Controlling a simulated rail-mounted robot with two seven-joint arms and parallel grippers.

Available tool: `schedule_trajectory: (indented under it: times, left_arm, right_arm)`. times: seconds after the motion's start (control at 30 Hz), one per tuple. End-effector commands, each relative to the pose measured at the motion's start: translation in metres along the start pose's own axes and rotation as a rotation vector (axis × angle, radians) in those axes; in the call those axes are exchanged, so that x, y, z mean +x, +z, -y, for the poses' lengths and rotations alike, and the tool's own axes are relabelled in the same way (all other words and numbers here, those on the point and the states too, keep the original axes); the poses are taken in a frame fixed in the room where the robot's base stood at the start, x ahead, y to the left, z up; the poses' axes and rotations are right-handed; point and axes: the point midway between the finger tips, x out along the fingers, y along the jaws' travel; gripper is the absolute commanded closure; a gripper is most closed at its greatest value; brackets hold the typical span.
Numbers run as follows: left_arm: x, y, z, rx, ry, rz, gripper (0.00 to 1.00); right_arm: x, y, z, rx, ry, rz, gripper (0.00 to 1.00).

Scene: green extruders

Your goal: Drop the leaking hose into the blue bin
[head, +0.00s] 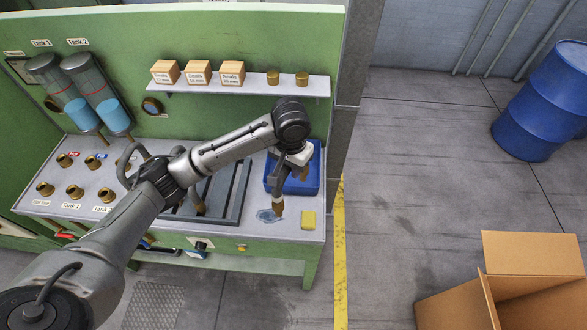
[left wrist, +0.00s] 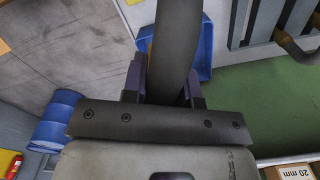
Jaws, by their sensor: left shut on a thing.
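The blue bin (head: 317,160) sits at the right end of the workbench, and part of it is hidden by my arm. It also shows in the left wrist view (left wrist: 206,45), behind the hose. My left gripper (head: 292,168) is over the bin. In the left wrist view my left gripper (left wrist: 163,85) is shut on a thick dark hose (left wrist: 175,45), with a finger on each side. In the head view a brass end of the hose (head: 278,208) hangs near the bin's front left corner. My right gripper is in neither view.
A wet patch (head: 267,215) and a yellow sponge (head: 308,220) lie in front of the bin. A slatted rack (head: 233,195) lies left of it. A shelf (head: 245,88) with boxes is above. A cardboard box (head: 510,300) and blue drum (head: 545,105) stand right.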

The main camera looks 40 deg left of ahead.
Motion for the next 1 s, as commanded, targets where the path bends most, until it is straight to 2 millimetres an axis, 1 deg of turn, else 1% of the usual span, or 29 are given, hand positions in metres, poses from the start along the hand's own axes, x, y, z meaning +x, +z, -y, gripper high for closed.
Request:
schedule_trajectory:
  times: [0.03,0.13,0.23,0.5,0.7,0.83,1.0]
  left_arm:
    - [0.001,-0.004,0.004,-0.024,0.001,-0.003,1.0]
    - [0.0,-0.01,0.009,-0.058,0.004,-0.002,1.0]
    - [0.005,-0.022,0.017,-0.074,0.005,0.002,1.0]
    - [0.038,-0.071,0.044,-0.075,0.005,0.001,1.0]
    - [0.056,-0.097,0.057,-0.072,0.007,-0.001,1.0]
    - [0.062,-0.105,0.062,-0.07,0.006,-0.001,1.0]
    - [0.066,-0.109,0.065,-0.069,0.005,-0.001,1.0]
  right_arm:
    - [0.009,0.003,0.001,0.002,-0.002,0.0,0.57]
    - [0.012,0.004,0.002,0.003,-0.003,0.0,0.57]
    - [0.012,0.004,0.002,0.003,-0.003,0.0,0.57]
    - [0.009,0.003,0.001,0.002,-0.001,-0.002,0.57]
    - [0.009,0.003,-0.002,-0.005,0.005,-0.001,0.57]
    - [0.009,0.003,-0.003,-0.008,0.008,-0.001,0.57]
    - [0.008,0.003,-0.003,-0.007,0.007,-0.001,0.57]
